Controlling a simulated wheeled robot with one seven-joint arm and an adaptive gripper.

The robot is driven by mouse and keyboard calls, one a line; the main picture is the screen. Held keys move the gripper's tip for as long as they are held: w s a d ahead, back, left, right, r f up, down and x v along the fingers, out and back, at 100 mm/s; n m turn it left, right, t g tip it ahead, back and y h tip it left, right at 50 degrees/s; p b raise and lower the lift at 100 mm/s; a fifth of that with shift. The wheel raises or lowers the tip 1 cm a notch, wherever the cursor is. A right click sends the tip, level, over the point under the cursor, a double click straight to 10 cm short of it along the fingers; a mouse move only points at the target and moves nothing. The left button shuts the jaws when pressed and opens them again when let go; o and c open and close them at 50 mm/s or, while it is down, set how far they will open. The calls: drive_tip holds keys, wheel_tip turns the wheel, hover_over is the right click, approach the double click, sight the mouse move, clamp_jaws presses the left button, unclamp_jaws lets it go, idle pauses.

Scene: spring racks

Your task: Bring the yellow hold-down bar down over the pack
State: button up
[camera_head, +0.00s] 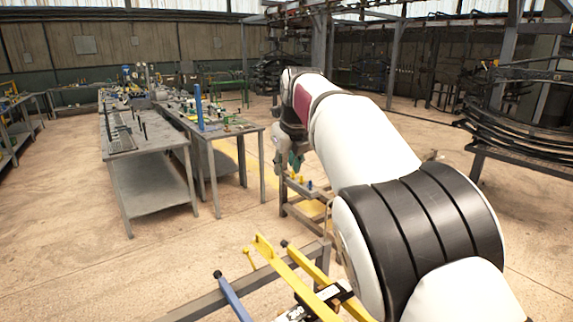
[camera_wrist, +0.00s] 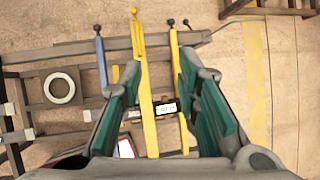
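A yellow bar (camera_head: 285,270) with a forked end rises in the foreground of the head view. I cannot tell which is the hold-down bar. A black block with a white label (camera_wrist: 165,107) shows between them; I cannot make out the pack clearly. My gripper (camera_wrist: 158,62) is open and empty. In the head view my gripper (camera_head: 294,158) hangs beyond the bars, partly hidden.
A blue bar (camera_wrist: 101,60) with a dark knob stands left of the yellow bars. A grey beam (camera_wrist: 60,52) crosses behind them, and a white ring (camera_wrist: 60,88) lies at left. Workbenches (camera_head: 155,160) stand at back left; the floor between is clear.

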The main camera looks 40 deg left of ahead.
drive_tip(key=v, duration=1.2)
idle(0.3)
